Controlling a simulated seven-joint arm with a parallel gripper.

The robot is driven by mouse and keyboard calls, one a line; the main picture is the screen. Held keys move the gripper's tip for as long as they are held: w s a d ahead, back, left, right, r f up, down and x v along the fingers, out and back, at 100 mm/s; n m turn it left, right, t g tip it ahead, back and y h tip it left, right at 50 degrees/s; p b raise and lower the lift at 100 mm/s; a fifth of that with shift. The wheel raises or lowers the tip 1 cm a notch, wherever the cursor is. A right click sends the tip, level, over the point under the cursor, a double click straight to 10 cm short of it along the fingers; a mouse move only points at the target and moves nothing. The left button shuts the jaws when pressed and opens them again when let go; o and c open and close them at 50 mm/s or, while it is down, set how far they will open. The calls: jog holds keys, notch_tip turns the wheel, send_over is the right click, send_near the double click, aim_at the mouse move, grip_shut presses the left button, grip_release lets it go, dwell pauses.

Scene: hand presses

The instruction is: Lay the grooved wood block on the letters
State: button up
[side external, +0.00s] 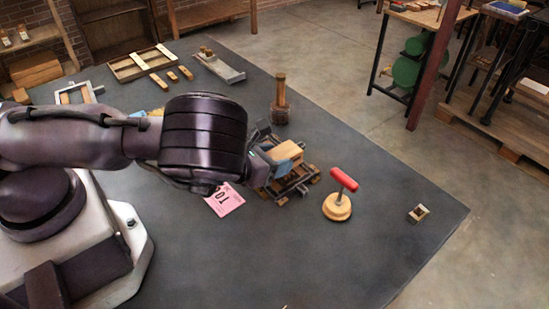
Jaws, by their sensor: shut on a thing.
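A tan wood block (292,161) is at the end of my arm, just above a small wood and metal press frame (297,186). My gripper (284,153) is shut on this block; a blue-grey finger shows against it, and the rest of the hand is mostly behind my dark wrist. The block's groove cannot be made out. The letters cannot be made out; the block and gripper cover the middle of the frame. I cannot tell whether the block touches what is under it.
A red-handled tool with a round wooden base (337,206) stands right of the frame. A wooden-handled roller or dabber (281,104) stands behind it. A pink printed card (224,199) lies at left. A small wooden piece (419,213) lies far right. The front tabletop (290,260) is clear.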

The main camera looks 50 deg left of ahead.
jog(key=shift+f, duration=0.15)
jog(key=o, duration=1)
jog(key=shift+c, duration=0.2)
